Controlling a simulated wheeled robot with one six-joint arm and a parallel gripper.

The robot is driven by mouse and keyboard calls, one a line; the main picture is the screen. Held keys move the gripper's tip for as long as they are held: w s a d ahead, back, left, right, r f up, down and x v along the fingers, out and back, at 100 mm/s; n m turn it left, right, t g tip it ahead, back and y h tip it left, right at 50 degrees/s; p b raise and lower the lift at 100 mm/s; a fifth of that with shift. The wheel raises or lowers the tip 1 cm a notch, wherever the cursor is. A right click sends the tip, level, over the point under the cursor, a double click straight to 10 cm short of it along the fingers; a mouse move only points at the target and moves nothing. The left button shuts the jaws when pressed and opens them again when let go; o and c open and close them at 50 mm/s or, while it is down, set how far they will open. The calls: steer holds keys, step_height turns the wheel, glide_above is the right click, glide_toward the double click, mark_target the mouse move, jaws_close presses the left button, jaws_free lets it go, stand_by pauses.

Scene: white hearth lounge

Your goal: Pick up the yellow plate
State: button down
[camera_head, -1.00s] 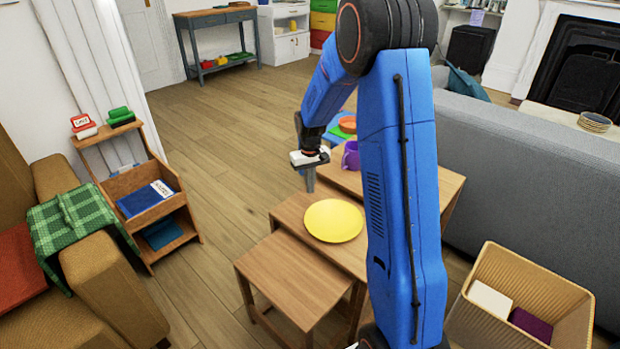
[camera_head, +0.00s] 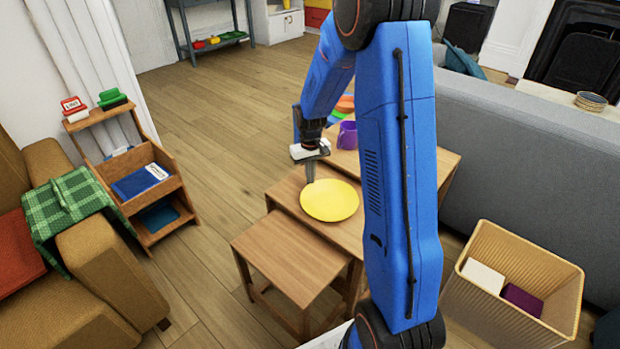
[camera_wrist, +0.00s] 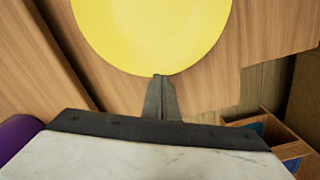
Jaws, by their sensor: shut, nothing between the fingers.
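The yellow plate (camera_head: 330,200) lies flat on the middle table of a wooden nesting set. In the wrist view the plate (camera_wrist: 152,30) fills the top middle, partly cut off by the frame edge. My gripper (camera_head: 310,181) points down at the plate's far left rim, with its fingers shut and nothing between them. In the wrist view the closed fingertips (camera_wrist: 160,78) meet the plate's rim in the picture. I cannot tell whether they touch it.
A purple mug (camera_head: 347,135) stands on the taller table (camera_head: 444,165) behind. A lower table (camera_head: 285,255) stands in front. A ribbed bin (camera_head: 478,318) is at right, a grey sofa (camera_head: 530,160) behind it. A wooden shelf (camera_head: 160,190) stands left, with open floor between.

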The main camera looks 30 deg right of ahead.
mark_target(316, 194)
steer(key=shift+s+a, duration=0.15)
steer(key=shift+s, duration=2.55)
